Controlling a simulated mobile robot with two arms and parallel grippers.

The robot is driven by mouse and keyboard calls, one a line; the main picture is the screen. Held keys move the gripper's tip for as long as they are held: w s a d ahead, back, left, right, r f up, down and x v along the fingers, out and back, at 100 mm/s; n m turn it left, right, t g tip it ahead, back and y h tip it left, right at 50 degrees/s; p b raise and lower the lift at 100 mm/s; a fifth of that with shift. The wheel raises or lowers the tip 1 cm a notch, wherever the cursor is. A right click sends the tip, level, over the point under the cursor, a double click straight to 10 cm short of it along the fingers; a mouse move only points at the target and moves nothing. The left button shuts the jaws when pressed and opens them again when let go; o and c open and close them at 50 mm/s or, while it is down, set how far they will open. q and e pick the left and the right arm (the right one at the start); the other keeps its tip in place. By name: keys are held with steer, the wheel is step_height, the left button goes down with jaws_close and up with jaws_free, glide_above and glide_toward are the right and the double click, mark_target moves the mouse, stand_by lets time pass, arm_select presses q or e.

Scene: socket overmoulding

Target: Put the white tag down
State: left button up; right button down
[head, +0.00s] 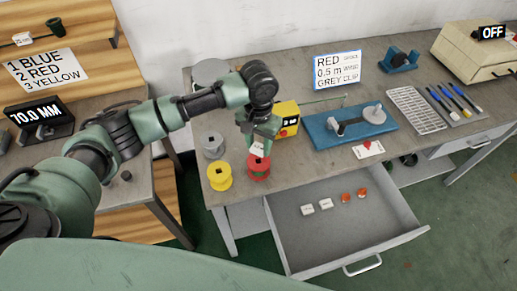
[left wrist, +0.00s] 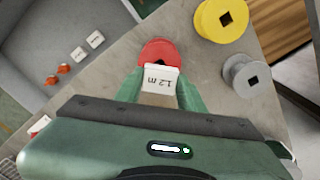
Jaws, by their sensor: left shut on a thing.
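The white tag (left wrist: 161,80) reads "1.2 m" in the left wrist view. My left gripper (left wrist: 148,88) is shut on it. In the head view the tag (head: 257,150) shows between the fingers of my left gripper (head: 257,143), right at the red spool (head: 259,168). In the left wrist view the red spool (left wrist: 158,50) is just beyond the tag and partly hidden by it. I cannot tell whether the tag touches the spool. My right gripper is in neither view.
A yellow spool (head: 220,177) and a grey spool (head: 213,147) stand left of the red one. The open drawer (head: 290,235) below holds two white tags (head: 316,208) and two orange-red pieces (head: 354,195). A yellow box (head: 287,118) and blue fixture (head: 323,138) stand to the right.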

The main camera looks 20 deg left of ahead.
mark_target(258, 148)
arm_select(q)
step_height(258, 148, down, 3)
steer(key=shift+f, duration=0.1)
steer(key=shift+f, duration=0.15)
steer(key=shift+f, duration=0.4)
steer(key=o, duration=1.3)
step_height(258, 148, up, 13)
steer(key=shift+r+b, duration=0.15)
steer(key=shift+b, duration=0.9)
